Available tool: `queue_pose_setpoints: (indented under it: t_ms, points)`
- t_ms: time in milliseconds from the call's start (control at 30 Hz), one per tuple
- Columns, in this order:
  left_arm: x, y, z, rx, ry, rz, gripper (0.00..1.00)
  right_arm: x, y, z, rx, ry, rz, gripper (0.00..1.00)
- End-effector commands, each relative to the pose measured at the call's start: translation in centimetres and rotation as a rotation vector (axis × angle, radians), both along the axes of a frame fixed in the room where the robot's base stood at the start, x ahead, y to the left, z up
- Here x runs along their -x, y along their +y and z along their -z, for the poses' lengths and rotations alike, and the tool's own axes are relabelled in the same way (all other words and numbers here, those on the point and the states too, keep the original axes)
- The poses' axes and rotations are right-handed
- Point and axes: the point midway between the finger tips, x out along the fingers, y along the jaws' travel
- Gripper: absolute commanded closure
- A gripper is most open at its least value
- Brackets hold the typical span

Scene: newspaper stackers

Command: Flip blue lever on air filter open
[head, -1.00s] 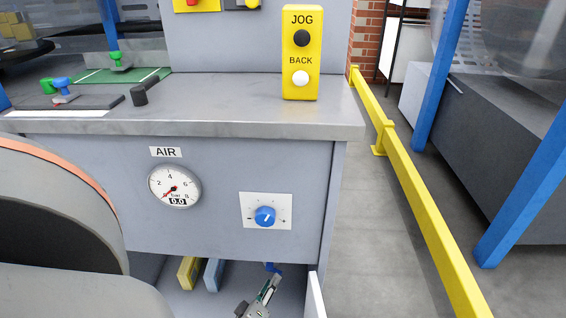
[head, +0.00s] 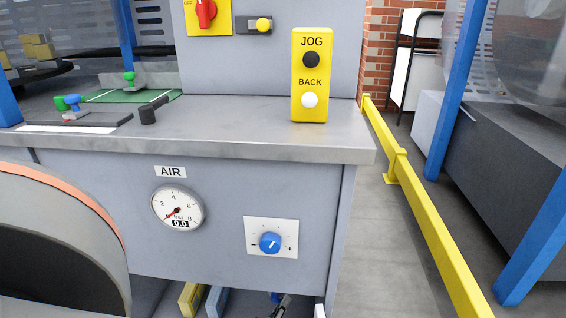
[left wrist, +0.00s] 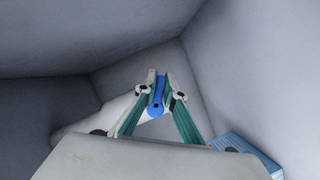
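The blue lever (left wrist: 157,98) shows in the left wrist view between the two fingertips of my left gripper (left wrist: 160,84). The fingers are drawn together with a tip against each side of the lever. A pale cylindrical body (left wrist: 95,122), likely the air filter, lies behind the fingers and is mostly hidden by my gripper. In the head view, a small part of the blue lever (head: 275,297) and my left gripper (head: 282,305) show at the bottom edge, inside the cabinet opening. My right gripper is in neither view.
The cabinet's grey walls (left wrist: 240,60) close in around my left gripper. A yellow block (head: 190,298) stands left inside the opening. The front panel (head: 110,190) overhangs it, with a gauge (head: 178,207) and blue knob (head: 270,243).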

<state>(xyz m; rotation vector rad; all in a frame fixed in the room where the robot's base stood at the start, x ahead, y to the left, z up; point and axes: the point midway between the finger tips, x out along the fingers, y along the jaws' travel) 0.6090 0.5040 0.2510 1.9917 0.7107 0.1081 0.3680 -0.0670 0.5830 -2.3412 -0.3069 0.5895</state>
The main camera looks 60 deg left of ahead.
Motion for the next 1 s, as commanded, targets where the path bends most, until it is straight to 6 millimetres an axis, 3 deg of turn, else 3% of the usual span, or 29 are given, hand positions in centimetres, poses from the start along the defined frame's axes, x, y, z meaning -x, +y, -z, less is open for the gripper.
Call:
queue_pose_setpoints:
  t_ms: [367,1000]
  points:
    - [-0.1,-0.1,-0.2,0.050,-0.065,0.002,1.00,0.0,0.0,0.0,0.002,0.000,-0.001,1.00]
    - [-0.4,-0.5,-1.6,0.321,-0.400,0.001,1.00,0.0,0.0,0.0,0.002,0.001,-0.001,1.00]
